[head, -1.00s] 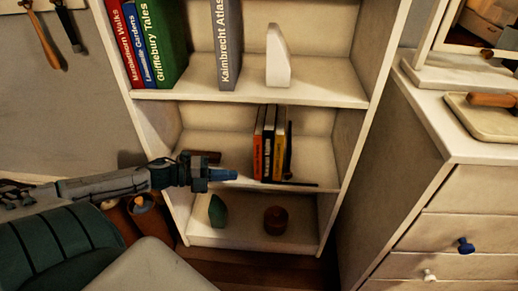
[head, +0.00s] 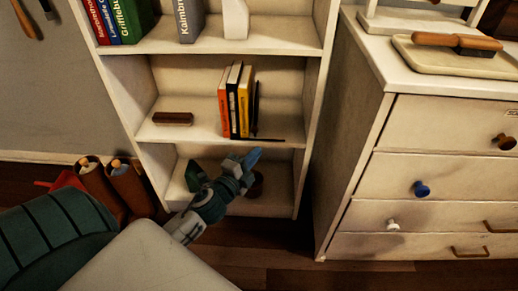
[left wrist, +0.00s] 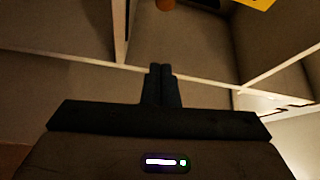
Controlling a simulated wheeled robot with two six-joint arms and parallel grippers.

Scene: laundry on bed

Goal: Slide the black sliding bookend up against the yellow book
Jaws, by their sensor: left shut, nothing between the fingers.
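The black sliding bookend (head: 256,106) stands upright on the middle shelf, a thin dark plate just right of the yellow book (head: 244,101). Its flat dark base (head: 268,139) runs along the shelf's front edge. It is very close to the yellow book; I cannot tell whether they touch. My left gripper (head: 254,156) is below and in front of the middle shelf, shut and empty, pointing up and right. Its shut fingers also show in the left wrist view (left wrist: 161,72), where a yellow patch (left wrist: 256,3) shows at the top. My right gripper is not in view.
A black book (head: 232,101) and an orange book (head: 223,114) stand left of the yellow one. A brown block (head: 173,118) lies further left. The lower shelf holds a green object (head: 194,174) and a brown round object (head: 257,186). Right of the bookend, the shelf is clear.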

